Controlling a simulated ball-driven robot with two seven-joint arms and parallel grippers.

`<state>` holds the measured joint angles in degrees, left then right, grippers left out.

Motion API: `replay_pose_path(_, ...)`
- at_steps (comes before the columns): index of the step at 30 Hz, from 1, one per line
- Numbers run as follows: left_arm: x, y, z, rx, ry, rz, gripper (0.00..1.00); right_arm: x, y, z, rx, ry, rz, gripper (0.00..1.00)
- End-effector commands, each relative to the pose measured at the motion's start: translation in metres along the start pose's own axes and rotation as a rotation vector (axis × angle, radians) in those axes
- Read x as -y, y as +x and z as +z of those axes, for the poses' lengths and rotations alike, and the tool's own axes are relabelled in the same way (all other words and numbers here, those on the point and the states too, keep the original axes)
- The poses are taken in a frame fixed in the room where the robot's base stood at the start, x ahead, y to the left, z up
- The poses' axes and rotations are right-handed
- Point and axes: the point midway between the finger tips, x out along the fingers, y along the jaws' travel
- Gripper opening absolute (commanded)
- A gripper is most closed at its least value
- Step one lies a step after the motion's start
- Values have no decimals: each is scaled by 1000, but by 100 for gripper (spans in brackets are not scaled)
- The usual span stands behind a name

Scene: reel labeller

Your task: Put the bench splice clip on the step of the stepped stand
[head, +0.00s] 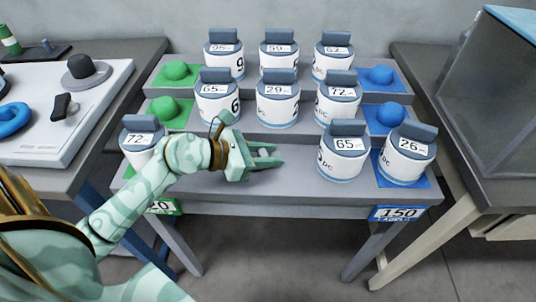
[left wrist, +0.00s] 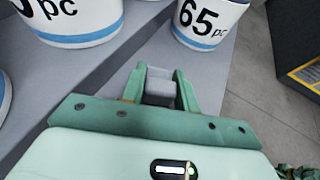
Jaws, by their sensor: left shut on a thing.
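My left gripper (head: 268,158) is shut on a small light grey block, the splice clip (left wrist: 160,87). In the left wrist view the clip sits between the two green fingers. In the head view the fingers cover most of it. The stepped stand (head: 225,190) is grey, with tiers rising toward the wall. My left gripper is over the bare middle of its lowest step, left of a white reel marked 65 (head: 343,155). I cannot tell whether the clip touches the step. My right gripper is not in view.
A reel marked 72 (head: 142,143) stands at the step's left end, and one marked 26 (head: 407,152) stands on a blue mat at the right. Several more reels fill the upper tiers. A white tray (head: 60,145) lies on the left bench; a clear-sided box (head: 495,85) stands right.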

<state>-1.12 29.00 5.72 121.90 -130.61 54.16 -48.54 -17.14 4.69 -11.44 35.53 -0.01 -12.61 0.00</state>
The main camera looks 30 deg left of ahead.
Motion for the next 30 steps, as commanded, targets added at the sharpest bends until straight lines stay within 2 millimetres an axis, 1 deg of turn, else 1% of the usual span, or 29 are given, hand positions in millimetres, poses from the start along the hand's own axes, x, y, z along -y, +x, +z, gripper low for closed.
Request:
replay_pose_path(2,0,-1,1,1,1,0,9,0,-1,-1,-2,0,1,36)
replay_pose_path(6,0,1,-2,0,0,0,9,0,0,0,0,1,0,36)
replay_pose_path(7,0,1,-2,0,0,0,36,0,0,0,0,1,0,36)
replay_pose_path(9,0,0,-2,0,0,0,52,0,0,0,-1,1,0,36)
replay_pose_path(17,0,0,-1,1,0,0,52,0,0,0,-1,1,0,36)
replay_pose_path(20,0,-4,2,0,1,1,52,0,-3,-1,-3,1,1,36)
replay_pose_path(23,0,-21,3,-3,1,1,52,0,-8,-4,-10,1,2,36)
replay_pose_path(30,1,-79,4,-3,1,0,52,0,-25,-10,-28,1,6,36)
